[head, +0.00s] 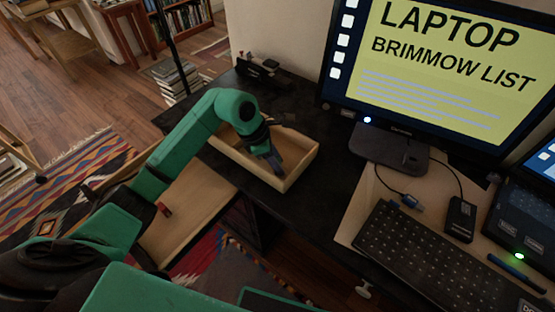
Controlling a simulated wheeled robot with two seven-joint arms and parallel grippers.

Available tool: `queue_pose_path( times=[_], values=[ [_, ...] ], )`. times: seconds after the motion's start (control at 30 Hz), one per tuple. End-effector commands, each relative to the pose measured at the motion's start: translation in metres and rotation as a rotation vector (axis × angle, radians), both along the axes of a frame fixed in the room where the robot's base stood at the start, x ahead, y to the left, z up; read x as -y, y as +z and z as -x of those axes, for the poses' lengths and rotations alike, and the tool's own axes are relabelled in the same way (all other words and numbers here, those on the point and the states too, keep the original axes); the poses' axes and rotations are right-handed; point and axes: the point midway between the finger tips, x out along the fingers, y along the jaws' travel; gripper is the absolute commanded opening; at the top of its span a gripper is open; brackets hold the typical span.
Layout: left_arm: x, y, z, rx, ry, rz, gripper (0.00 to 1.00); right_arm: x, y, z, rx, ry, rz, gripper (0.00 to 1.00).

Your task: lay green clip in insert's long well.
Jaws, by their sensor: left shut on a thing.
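My left gripper (274,165) reaches from the left into the space over a shallow, open wooden box (303,172) on the black desk. Its jaws point down inside the box's outline. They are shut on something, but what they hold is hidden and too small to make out. I cannot tell whether the fingertips touch the box floor. I cannot make out the green clip or the long well; the arm and gripper cover part of the box. My right gripper is not in view.
A monitor (450,60) on a stand (390,150), a keyboard (435,255) and a small black device (460,218) fill the right side. A dark object (262,70) stands behind the box. A pale wooden surface (190,215) with a small red thing (163,209) lies below my left arm.

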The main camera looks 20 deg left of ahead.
Motion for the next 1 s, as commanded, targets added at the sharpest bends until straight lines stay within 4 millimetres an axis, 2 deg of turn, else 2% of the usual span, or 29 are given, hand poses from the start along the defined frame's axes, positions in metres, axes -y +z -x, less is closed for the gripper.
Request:
queue_pose_path(
  times=[0.3,0.33,0.37,0.63,0.7,0.77,0.87,1.0],
  values=[
    [0.000,-0.005,-0.001,0.002,0.000,0.000,0.00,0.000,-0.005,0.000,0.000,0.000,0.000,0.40],
    [0.000,-0.004,-0.001,0.002,0.001,0.000,0.46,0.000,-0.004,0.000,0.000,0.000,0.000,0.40],
    [0.000,-0.003,-0.001,0.002,0.001,0.000,0.51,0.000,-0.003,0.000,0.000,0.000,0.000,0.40],
    [0.000,-0.002,0.000,0.002,0.000,0.001,0.51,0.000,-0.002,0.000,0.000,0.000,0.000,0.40],
    [0.000,0.003,0.000,0.002,0.000,0.001,0.51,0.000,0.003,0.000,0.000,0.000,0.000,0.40],
    [-0.003,0.007,0.000,0.005,0.001,0.000,0.51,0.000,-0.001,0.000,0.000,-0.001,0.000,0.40],
    [-0.011,0.026,0.002,0.007,0.001,-0.002,0.51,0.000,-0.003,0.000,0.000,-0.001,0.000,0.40],
    [-0.025,0.064,0.008,0.008,0.001,-0.001,0.51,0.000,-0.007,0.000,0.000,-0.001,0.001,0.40]
  ],
)
